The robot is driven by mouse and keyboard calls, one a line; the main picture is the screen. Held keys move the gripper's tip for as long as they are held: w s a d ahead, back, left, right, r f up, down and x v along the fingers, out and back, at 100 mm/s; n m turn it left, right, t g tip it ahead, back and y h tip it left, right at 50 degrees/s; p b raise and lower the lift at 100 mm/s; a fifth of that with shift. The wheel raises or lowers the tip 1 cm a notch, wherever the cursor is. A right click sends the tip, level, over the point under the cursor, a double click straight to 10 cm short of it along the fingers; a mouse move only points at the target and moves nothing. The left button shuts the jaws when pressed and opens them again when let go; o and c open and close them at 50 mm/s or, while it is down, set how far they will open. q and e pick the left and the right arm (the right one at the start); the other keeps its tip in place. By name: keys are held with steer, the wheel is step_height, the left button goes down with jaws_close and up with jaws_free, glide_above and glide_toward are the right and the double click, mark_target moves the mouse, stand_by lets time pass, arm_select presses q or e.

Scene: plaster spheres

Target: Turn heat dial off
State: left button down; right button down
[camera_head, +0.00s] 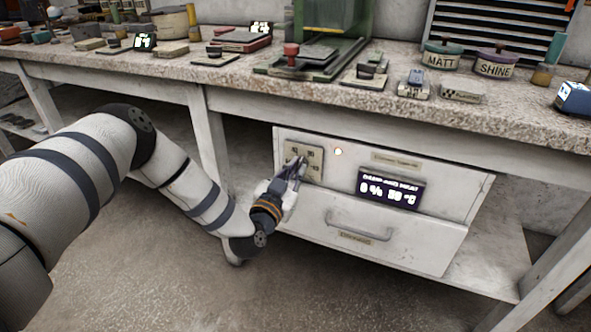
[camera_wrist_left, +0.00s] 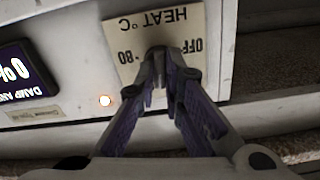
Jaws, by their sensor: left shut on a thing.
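The heat plate (camera_head: 316,168) is a beige label panel at the upper left of the white cabinet front. In the left wrist view the plate (camera_wrist_left: 150,32) appears upside down, with "HEAT °C", "OFF" and "80" legible. My left gripper (camera_head: 299,165) reaches the plate from the lower left. In the left wrist view its fingertips (camera_wrist_left: 165,60) come together at the plate's middle, shut on the heat dial. The fingers hide most of the dial, so I cannot tell where it points. My right gripper is not in view.
A lit indicator (camera_head: 338,151) and a dark display (camera_head: 390,190) sit right of the plate. A drawer with a handle (camera_head: 358,226) is below. The cabinet stands under a cluttered workbench (camera_head: 240,82), whose leg (camera_head: 207,130) is near my left arm.

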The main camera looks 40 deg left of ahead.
arm_select(q)
steer(key=n, duration=0.5)
steer(key=shift+n, duration=0.3)
steer(key=n, duration=0.6)
steer(key=shift+f, duration=0.1)
steer(key=n+b, duration=0.3)
steer(key=n, duration=0.8)
steer(key=shift+f, duration=0.1)
steer(key=c, duration=1.7)
jaws_free()
steer(key=shift+s, duration=0.1)
